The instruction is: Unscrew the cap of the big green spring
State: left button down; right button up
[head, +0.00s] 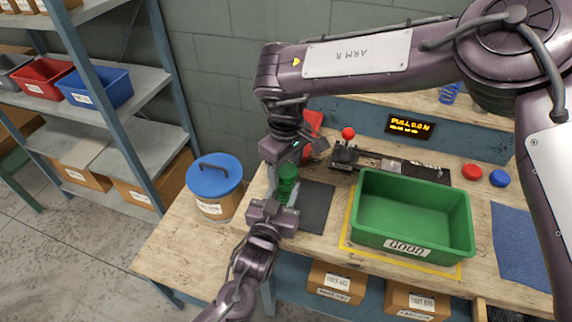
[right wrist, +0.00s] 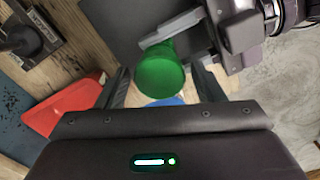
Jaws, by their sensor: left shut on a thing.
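The big green spring (head: 286,188) stands above the left part of the bench, between my two grippers in the head view. Its round green cap (right wrist: 160,76) faces the right wrist camera; the coils behind it are mostly hidden. My left gripper (head: 283,203), below it in the head view, is shut on the spring; one of its grey fingers (right wrist: 170,28) shows beside the spring in the right wrist view. My right gripper (right wrist: 162,86) is open, with its two fingers on either side of the cap and a visible gap to each.
A green bin (head: 412,215) marked GOOD stands right of the grippers. A drum with a blue lid (head: 214,176) stands to the left. A red-knobbed lever (head: 348,134) and a red bin (right wrist: 72,105) are nearby. A dark mat (head: 316,207) lies on the bench.

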jog(key=c, duration=0.9)
jog(key=shift+o, duration=0.2)
jog(key=n, duration=0.6)
jog(key=shift+n, duration=0.3)
jog(key=n, duration=1.2)
jog(key=shift+n, duration=0.3)
jog(key=n, duration=0.4)
jog(key=shift+w+r, duration=0.1)
jog(key=n, duration=2.1)
jog(key=shift+r, duration=0.1)
jog(key=n, duration=1.5)
